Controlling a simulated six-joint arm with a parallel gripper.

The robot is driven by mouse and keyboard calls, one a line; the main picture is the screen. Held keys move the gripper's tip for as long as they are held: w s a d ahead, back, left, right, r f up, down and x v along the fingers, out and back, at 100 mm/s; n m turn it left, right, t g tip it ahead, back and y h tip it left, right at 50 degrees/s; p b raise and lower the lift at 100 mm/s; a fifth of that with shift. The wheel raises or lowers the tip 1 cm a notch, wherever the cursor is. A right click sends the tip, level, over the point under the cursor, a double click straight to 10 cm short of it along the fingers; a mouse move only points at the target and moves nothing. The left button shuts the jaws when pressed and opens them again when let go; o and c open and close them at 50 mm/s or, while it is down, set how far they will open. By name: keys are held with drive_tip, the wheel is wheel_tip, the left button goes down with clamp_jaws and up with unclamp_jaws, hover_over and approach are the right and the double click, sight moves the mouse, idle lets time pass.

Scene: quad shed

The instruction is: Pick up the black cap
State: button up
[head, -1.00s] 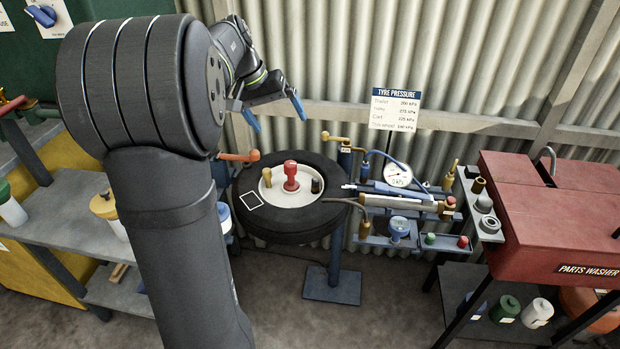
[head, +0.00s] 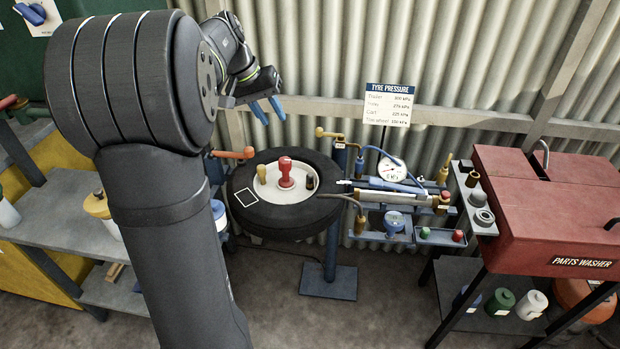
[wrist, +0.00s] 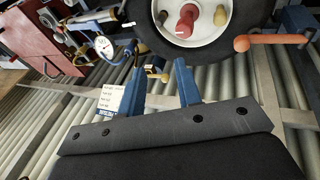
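The black cap (head: 311,183) is a small dark upright piece at the right of the pale wheel hub, beside a red knob. In the wrist view the black cap (wrist: 162,17) shows near the top edge, left of the red knob. My gripper (head: 270,112) is in the air above and behind the tyre, well apart from the cap. In the wrist view its two blue fingers (wrist: 160,66) have a clear gap between them, with nothing held.
The hub (head: 298,193) lies in a black tyre (head: 268,222) on a blue stand. A red knob (head: 286,171) and yellow peg (head: 261,173) stand near the cap. An orange-ended lever (head: 235,153) is at left. A gauge (head: 392,171) and red parts washer (head: 545,215) are at right.

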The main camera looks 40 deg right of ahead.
drive_tip(key=m+t, duration=0.3)
drive_tip(key=t, duration=0.1)
approach(310, 175)
drive_tip(key=shift+y, duration=0.4)
drive_tip(key=x, duration=0.4)
drive_tip(key=shift+w+f, duration=0.1)
drive_tip(key=shift+d+x, duration=0.2)
drive_tip(key=shift+x, duration=1.05)
drive_tip(key=shift+d+x, duration=0.2)
drive_tip(key=shift+x, duration=1.1)
drive_tip(key=shift+c, duration=0.4)
clamp_jaws()
